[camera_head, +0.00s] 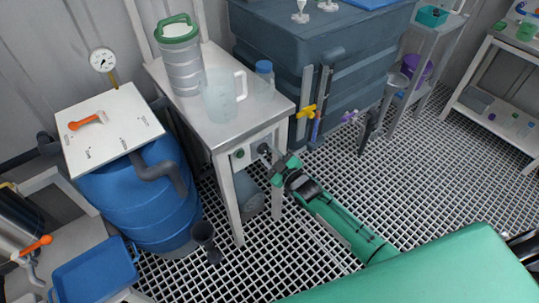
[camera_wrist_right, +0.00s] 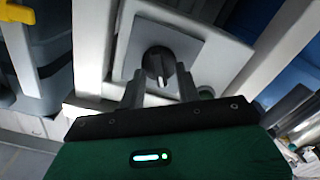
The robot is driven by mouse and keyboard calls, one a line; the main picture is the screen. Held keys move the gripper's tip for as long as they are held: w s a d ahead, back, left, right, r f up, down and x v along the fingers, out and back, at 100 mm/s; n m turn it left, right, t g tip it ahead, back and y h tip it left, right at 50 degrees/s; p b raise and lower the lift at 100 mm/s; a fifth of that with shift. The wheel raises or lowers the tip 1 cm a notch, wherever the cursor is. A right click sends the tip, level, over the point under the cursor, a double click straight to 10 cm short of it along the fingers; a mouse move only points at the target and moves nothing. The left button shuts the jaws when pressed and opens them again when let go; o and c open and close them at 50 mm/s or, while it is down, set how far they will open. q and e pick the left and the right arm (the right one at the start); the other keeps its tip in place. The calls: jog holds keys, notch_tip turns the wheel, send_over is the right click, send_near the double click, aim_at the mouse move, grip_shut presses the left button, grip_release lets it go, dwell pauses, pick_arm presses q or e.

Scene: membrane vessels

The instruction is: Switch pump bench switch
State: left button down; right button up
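The pump bench switch (camera_wrist_right: 158,64) is a dark round knob with a pale ridge, on a grey square plate under the bench top. In the head view the switch (camera_head: 263,149) sits on the bench's front panel, partly hidden by my gripper. My right gripper (camera_head: 279,160) is at the panel, just in front of the switch. In the wrist view its two grey fingers (camera_wrist_right: 160,84) are apart, one on each side of the knob. Gaps show between fingers and knob; whether the tips touch the plate I cannot tell. My left gripper is not in view.
The pump bench (camera_head: 262,112) carries a clear jug (camera_head: 221,98) and a green-lidded canister (camera_head: 181,60). A green button (camera_head: 239,154) sits left of the switch. A blue barrel (camera_head: 150,205) stands left, a dark tank (camera_head: 290,45) behind. The grated floor on the right is mostly clear.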

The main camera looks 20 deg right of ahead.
grip_shut()
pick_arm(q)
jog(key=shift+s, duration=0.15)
